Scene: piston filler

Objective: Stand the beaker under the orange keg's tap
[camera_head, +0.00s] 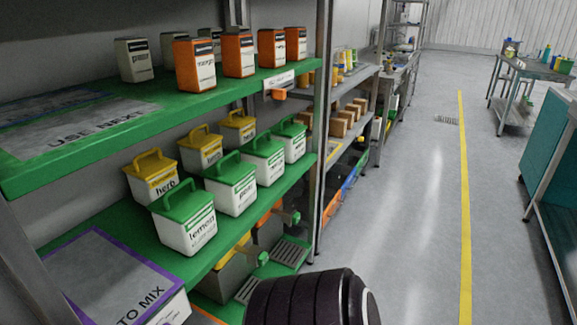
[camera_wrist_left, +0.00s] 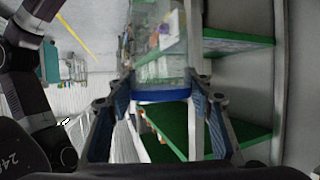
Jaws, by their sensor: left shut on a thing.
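In the left wrist view my left gripper (camera_wrist_left: 162,85) is shut on a clear beaker with a blue band (camera_wrist_left: 161,96); shelving shows through its clear wall. In the head view the orange keg (camera_head: 268,214) stands on the lower shelf, mostly hidden behind the white tubs' shelf. Its tap (camera_head: 288,217), with a green handle, sticks out towards the aisle. A slotted drip tray (camera_head: 290,252) lies below that tap. The beaker and left gripper are outside the head view, so their distance from the tap cannot be told. My right gripper is not in view.
A yellow keg (camera_head: 232,262) with its own tap (camera_head: 261,258) and drip tray (camera_head: 248,290) is nearer. The green shelf with tubs (camera_head: 290,178) overhangs both kegs. A metal upright (camera_head: 319,130) stands just beyond the orange keg. The aisle floor (camera_head: 400,200) is clear.

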